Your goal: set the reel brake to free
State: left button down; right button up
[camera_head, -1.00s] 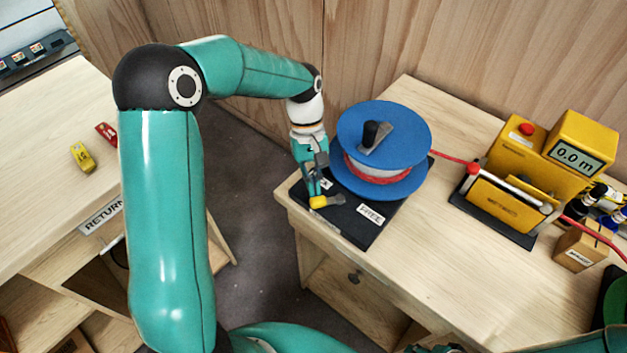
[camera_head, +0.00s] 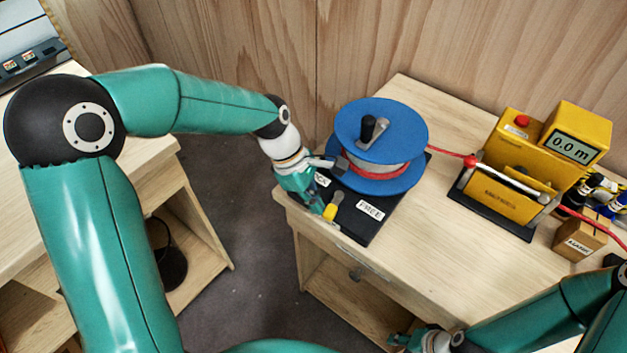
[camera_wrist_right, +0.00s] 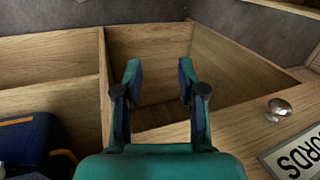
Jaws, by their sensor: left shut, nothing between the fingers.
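The reel (camera_head: 385,180), a blue spool wound with red rope, stands on a black base (camera_head: 378,228) on the bench. The brake lever (camera_head: 330,211) has a yellow tip and a short grey arm at the front of that base. Its tip lies between a partly hidden label (camera_head: 322,180) and the FREE label (camera_head: 370,210), left of FREE. My left gripper (camera_head: 320,208) is shut and empty, its fingertips beside the lever's yellow tip; contact is unclear. My right gripper (camera_wrist_right: 160,85) is open and empty in the right wrist view, above a wooden compartment.
A yellow meter (camera_head: 500,195) reading 0.0 m stands right of the reel, with red rope running through it. A small labelled box (camera_head: 578,238) is beside it. The right wrist view shows a round knob (camera_wrist_right: 279,108) and a dark blue item (camera_wrist_right: 35,140).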

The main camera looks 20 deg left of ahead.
pick_arm(q)
jog(key=d+n, duration=0.1)
jog(key=s+n+t, duration=0.1)
jog(key=n, duration=0.1)
jog(key=shift+d, duration=0.35)
jog(key=shift+w, duration=0.15)
jog(key=shift+w+p, duration=0.45)
jog(key=shift+w, duration=0.25)
jog(key=v, duration=1.2)
jog(key=shift+s+d, duration=0.1)
jog(key=shift+d, duration=0.05)
